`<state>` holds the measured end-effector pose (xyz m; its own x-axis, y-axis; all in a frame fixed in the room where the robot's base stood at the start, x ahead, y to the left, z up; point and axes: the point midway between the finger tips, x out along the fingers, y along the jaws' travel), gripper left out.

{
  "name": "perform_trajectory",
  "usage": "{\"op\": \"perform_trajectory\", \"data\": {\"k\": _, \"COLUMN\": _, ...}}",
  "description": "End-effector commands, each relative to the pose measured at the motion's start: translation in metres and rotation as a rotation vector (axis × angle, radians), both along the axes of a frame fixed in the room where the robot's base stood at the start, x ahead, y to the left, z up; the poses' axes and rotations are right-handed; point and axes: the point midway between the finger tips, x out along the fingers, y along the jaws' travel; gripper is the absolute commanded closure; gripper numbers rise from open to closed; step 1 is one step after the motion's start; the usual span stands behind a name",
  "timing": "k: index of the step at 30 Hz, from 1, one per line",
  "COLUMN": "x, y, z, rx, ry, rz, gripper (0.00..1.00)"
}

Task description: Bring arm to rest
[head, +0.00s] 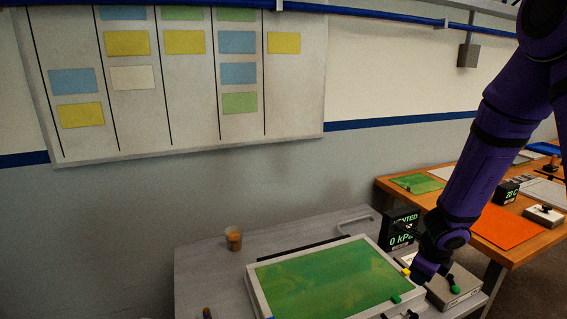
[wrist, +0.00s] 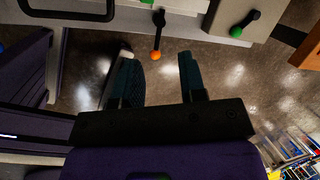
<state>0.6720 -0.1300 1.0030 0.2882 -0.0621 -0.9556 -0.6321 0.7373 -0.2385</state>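My purple arm (head: 480,160) reaches down from the upper right toward the grey bench. Its lower end is beside the right side of the shallow framed tray, and my gripper cannot be made out clearly there. In the wrist view my gripper (wrist: 158,76) has its two dark fingers apart, with nothing between them but the floor behind. A black lever with an orange ball (wrist: 155,55) is just beyond the fingertips, apparently not held. A green knob on a black lever (wrist: 236,31) is farther right.
The framed tray (head: 250,292) holds a green sheet (head: 325,276) on the grey bench (head: 200,262). A cup (head: 233,239) stands behind it. A display (head: 401,229) reads vented, 0 kPa. A wooden table (head: 475,188) with an orange sheet (head: 508,227) is at right.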

Motion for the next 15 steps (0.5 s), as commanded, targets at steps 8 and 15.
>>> {"op": "perform_trajectory", "data": {"k": 8, "x": 0.004, "y": 0.043, "z": 0.102, "rx": -0.032, "ry": -0.187, "rz": 0.517, "gripper": 0.62}}
{"op": "perform_trajectory", "data": {"k": 15, "x": -0.024, "y": 0.074, "z": 0.176, "rx": -0.129, "ry": -0.29, "rz": 0.952, "gripper": 0.62}}
